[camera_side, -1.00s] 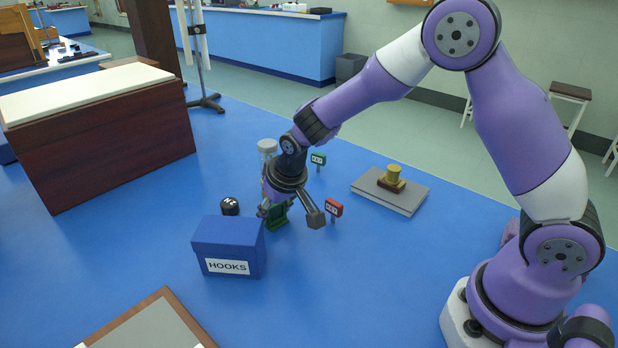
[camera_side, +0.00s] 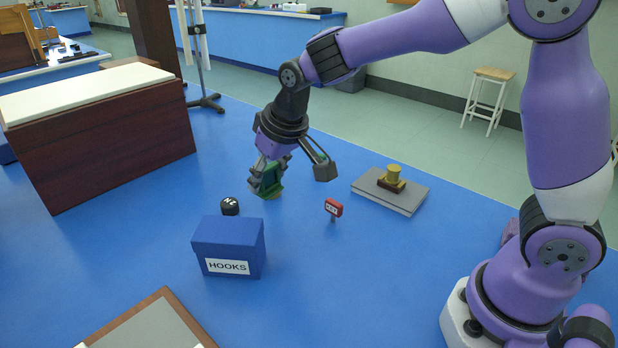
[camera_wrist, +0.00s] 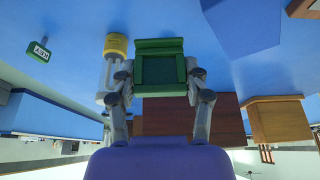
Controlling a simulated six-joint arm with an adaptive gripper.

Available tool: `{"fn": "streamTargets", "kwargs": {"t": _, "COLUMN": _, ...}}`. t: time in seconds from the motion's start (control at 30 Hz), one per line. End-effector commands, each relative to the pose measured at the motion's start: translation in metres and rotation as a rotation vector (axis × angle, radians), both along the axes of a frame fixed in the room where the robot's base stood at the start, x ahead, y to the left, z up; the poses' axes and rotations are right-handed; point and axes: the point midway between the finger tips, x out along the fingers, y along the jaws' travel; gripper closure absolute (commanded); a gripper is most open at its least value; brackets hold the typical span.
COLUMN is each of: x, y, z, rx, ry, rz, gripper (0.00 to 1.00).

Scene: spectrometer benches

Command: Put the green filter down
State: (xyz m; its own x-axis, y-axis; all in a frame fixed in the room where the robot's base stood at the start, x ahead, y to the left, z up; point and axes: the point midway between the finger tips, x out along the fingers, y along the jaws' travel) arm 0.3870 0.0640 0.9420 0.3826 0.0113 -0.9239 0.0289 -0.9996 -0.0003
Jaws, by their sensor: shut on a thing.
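My gripper (camera_side: 266,176) is shut on the green filter (camera_side: 270,182), a small square green frame, and appears to hold it just above the blue bench. In the wrist view the filter (camera_wrist: 161,70) sits between the two fingers of my gripper (camera_wrist: 161,76), face towards the camera. Its lower part shows beneath the fingers in the side view; whether it touches the bench I cannot tell.
A blue HOOKS box (camera_side: 228,248), a black round object (camera_side: 230,206), a red KEY sign (camera_side: 333,208) and a grey slab (camera_side: 410,198) with a brass weight (camera_side: 393,176) stand nearby. The wrist view shows a yellow-ended cylinder (camera_wrist: 116,46) and green KEY sign (camera_wrist: 36,51).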

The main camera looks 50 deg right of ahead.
Motion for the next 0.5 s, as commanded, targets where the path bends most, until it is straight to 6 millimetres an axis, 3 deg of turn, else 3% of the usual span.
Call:
{"fn": "streamTargets", "kwargs": {"t": 0.17, "x": -0.057, "y": 0.055, "z": 0.011, "rx": 0.002, "ry": -0.005, "rz": 0.388, "gripper": 0.79}}
{"fn": "streamTargets", "kwargs": {"t": 0.3, "x": -0.124, "y": 0.096, "z": 0.015, "rx": 0.003, "ry": -0.007, "rz": 0.786, "gripper": 0.79}}
{"fn": "streamTargets", "kwargs": {"t": 0.5, "x": -0.216, "y": 0.124, "z": 0.014, "rx": 0.005, "ry": -0.006, "rz": 1.277, "gripper": 0.79}}
